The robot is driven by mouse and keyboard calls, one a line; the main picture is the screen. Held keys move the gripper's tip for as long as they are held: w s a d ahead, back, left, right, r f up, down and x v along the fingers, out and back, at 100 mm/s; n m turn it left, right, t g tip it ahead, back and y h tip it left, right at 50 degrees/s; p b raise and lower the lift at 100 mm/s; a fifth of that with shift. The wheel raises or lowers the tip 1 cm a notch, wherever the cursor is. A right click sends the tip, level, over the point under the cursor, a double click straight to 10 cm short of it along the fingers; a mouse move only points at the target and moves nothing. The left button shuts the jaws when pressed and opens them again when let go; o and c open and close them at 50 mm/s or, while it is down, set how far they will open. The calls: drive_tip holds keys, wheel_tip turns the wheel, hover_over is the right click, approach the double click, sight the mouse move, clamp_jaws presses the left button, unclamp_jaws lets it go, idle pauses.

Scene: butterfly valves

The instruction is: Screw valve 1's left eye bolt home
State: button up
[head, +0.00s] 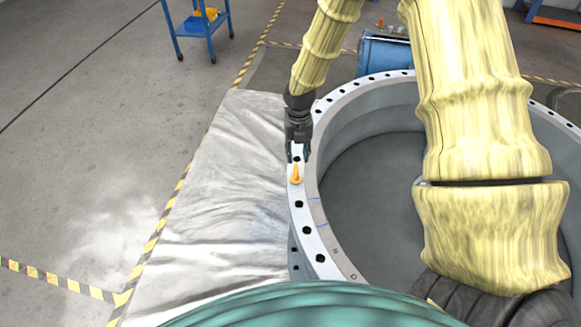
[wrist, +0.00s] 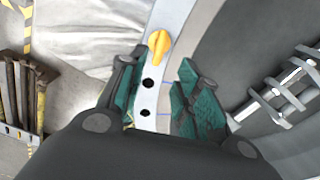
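Valve 1 appears as a large grey ring, its pale flange (head: 327,237) pierced by several dark bolt holes. The orange-yellow eye bolt (head: 296,174) stands on the flange's left side; it also shows in the wrist view (wrist: 158,46). How deep its thread sits is hidden. My gripper (head: 298,154) is over the flange, right by the eye bolt in the head view. In the wrist view my gripper (wrist: 156,74) has its teal fingers spread on both sides of the flange strip. The eye bolt lies just beyond the fingertips, not between them. Two empty holes show between the fingers.
A crumpled silver sheet (head: 215,200) lies left of the valve. Yellow-black tape (head: 165,220) crosses the grey floor. A blue cart (head: 198,25) and a blue cylinder (head: 383,52) stand farther back. Metal rods and brackets (wrist: 285,85) show inside the ring at right in the wrist view.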

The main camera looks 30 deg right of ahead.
sight(296, 167)
drive_tip(key=shift+w+d, duration=0.1)
drive_tip(key=shift+w, duration=0.15)
drive_tip(key=shift+f, duration=0.1)
drive_tip(key=shift+f+p, duration=1.15)
drive_tip(key=shift+f, duration=4)
clamp_jaws()
